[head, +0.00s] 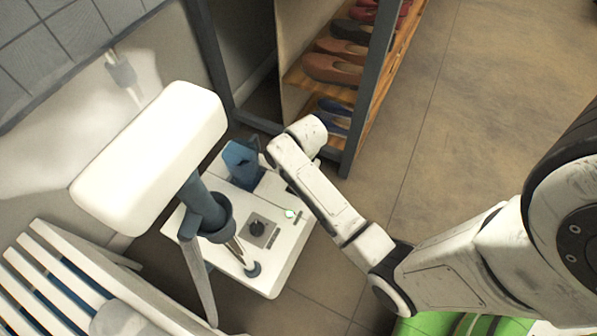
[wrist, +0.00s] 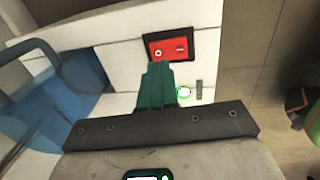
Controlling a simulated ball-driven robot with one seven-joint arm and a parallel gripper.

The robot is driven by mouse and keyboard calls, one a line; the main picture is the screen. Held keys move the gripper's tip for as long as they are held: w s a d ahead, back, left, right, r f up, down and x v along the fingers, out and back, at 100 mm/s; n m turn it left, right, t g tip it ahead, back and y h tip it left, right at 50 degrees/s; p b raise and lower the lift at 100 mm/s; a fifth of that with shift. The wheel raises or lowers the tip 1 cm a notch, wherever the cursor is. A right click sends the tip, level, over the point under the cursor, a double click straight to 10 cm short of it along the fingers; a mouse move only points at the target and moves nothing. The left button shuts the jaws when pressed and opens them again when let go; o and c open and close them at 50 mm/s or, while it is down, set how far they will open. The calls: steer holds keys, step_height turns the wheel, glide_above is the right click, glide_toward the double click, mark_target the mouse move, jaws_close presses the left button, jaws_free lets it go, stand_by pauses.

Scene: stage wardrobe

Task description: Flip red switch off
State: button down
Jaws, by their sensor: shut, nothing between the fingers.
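The red switch (wrist: 170,47) shows in the wrist view as a red rocker in a black frame, set in the white casing of an appliance. Pale marks show on its face. My gripper (wrist: 157,68) is shut and empty. Its dark green fingertips are just below the switch in that view and overlap the lower edge of its frame. I cannot tell whether they touch it. In the head view the white appliance base (head: 285,262) shows under my arm, but the red switch is hidden there and I cannot make out my fingertips.
A green-ringed light (wrist: 184,93) sits near my fingers. A blue tank (wrist: 75,80) is on the left. A shoe rack (head: 362,95) stands behind; floor at right is open.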

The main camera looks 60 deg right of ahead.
steer(key=shift+w+f+b, duration=0.15)
steer(key=shift+f+b, duration=0.45)
steer(key=shift+f, duration=1.1)
steer(key=shift+f, duration=0.1)
steer(key=shift+p, duration=0.35)
steer(key=shift+s+r+p, duration=0.2)
steer(key=shift+s+p, duration=0.55)
steer(key=shift+r, duration=0.1)
